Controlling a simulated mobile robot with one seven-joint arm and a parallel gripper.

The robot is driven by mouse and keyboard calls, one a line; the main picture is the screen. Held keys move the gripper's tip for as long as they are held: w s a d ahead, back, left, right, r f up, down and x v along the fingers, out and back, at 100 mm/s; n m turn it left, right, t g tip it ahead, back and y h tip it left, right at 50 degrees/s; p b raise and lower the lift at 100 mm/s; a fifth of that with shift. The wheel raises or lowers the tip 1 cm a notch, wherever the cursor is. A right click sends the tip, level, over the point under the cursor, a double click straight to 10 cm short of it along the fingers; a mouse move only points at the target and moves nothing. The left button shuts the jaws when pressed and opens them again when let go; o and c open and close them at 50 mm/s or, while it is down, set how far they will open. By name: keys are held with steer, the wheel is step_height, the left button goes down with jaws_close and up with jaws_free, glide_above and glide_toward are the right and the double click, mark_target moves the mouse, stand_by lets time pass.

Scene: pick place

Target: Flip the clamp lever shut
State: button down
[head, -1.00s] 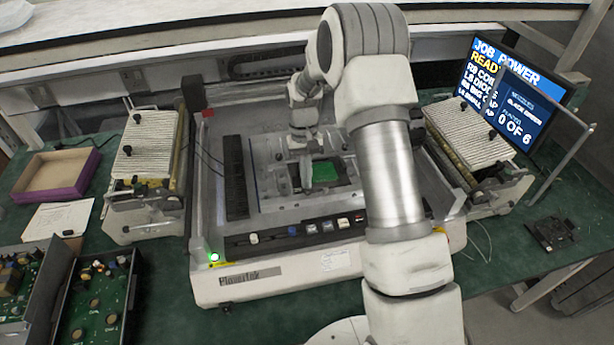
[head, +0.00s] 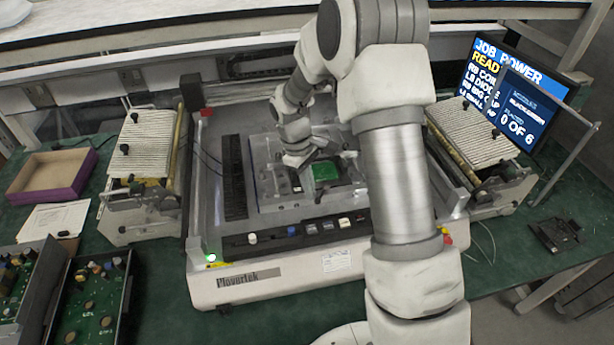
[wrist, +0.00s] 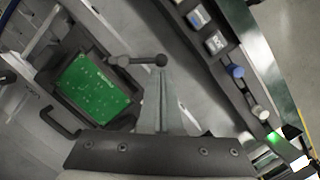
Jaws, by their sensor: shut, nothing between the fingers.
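A green circuit board (head: 325,172) sits in a dark frame inside the machine bed. It also shows in the wrist view (wrist: 95,85). A dark lever with a round knob (wrist: 140,60) lies beside the board's upper right corner in the wrist view. This looks like the clamp lever; I cannot tell its exact closed position. My gripper (wrist: 163,78) is shut and empty, its fingertips close to the knob end of the lever. Whether they touch is unclear. In the head view my gripper (head: 322,146) is tilted over the board's back edge, and the lever is not clear there.
A row of buttons (head: 300,230) runs along the machine's front, with a green light (head: 211,258) at its left. Feeders (head: 145,150) flank the bed. A monitor (head: 515,95) stands at right.

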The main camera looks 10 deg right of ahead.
mark_target(320, 202)
steer(key=n, duration=0.1)
steer(key=s+n, duration=0.1)
steer(key=shift+s+d+n, duration=0.1)
steer(key=shift+d+n, duration=0.25)
steer(key=shift+n, duration=0.05)
steer(key=n, duration=0.1)
steer(key=s+d+n+t, duration=0.1)
steer(key=n, duration=0.1)
steer(key=shift+h, duration=0.3)
steer(key=shift+s+d, duration=0.1)
steer(key=shift+d, duration=0.1)
steer(key=shift+d, duration=0.1)
steer(key=a, duration=0.1)
steer(key=a+r, duration=0.1)
steer(key=a, duration=0.1)
steer(key=w+a+r, duration=0.1)
steer(key=shift+a+p, duration=0.25)
steer(key=shift+p, duration=0.05)
steer(key=v, duration=0.8)
steer(key=shift+s+r, duration=0.25)
steer(key=shift+r, duration=0.1)
